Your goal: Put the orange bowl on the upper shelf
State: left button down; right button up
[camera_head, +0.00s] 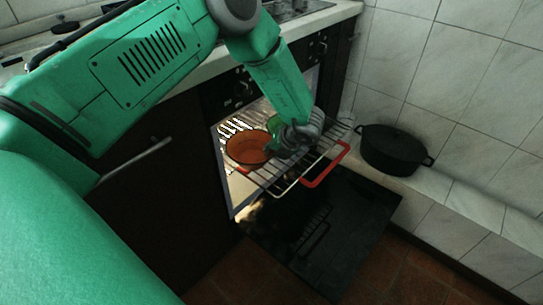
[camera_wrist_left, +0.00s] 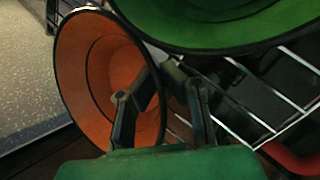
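The orange bowl (camera_head: 247,150) is at the wire rack (camera_head: 295,180) that sticks out of the open oven; a gap under it cannot be judged. In the left wrist view, the orange bowl (camera_wrist_left: 95,75) fills the left side, its dark rim facing the camera. My left gripper (camera_head: 287,146) is at the bowl's right side. In the wrist view, its fingertips (camera_wrist_left: 162,70) come close together with the bowl's rim between them, so it looks shut on the rim. A green bowl (camera_wrist_left: 215,25) lies just beyond the fingers, partly hidden in the head view. My right gripper is not in view.
The rack has a red handle (camera_head: 325,167) at its front. The dark oven door (camera_head: 340,225) hangs open below. A black pot (camera_head: 395,150) stands on the ledge at the right by the tiled wall. The counter edge (camera_head: 310,25) is above the oven.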

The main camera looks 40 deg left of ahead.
pick_arm(q)
jog(key=c, duration=1.7)
grip_release()
jog(key=shift+f, duration=0.1)
jog(key=p+v, duration=0.3)
jog(key=v, duration=0.9)
jog(key=shift+p, duration=0.35)
